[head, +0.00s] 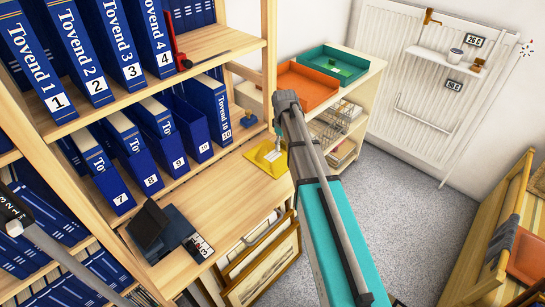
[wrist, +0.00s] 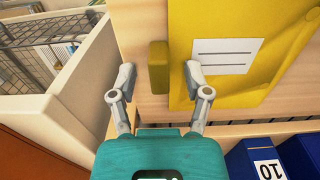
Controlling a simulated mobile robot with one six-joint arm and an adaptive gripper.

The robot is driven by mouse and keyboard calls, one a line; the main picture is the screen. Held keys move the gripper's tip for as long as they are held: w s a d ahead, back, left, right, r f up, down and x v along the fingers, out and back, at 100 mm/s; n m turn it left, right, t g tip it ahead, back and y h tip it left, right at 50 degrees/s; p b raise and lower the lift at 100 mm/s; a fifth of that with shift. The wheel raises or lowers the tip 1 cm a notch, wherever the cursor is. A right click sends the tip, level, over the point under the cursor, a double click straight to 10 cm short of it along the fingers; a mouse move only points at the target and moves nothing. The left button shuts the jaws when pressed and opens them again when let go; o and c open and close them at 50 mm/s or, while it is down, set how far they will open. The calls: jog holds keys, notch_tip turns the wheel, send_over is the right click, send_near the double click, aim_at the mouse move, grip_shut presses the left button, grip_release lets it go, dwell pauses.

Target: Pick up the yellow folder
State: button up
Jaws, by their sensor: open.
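The yellow folder (head: 264,163) lies on the wooden desk, with a white label on its face. In the wrist view the folder (wrist: 275,85) fills the upper right, its lined label facing the camera. My gripper (wrist: 159,77) is open. A small darker yellow block (wrist: 159,67) shows between the two fingertips, with gaps on both sides. I cannot tell whether this block is part of the folder. The right finger is close to the folder's left edge. In the head view my arm hides part of the area around the folder's right side.
Blue numbered binders (head: 140,160) fill the shelves at left. A black box (head: 155,228) stands on the desk's near part. Orange (head: 307,87) and green (head: 330,66) trays top the cabinet at the back. In the wrist view a wire basket (wrist: 35,50) stands behind the cabinet's pale side.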

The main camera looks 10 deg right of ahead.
grip_shut()
dwell(0.3)
jog(key=shift+r, duration=0.1)
jog(key=shift+r+p, duration=0.9)
jog(key=shift+p, duration=0.1)
jog(key=s+r+p, duration=1.1)
jog(key=s, duration=0.3)
jog(key=shift+a, duration=0.15)
dwell(0.6)
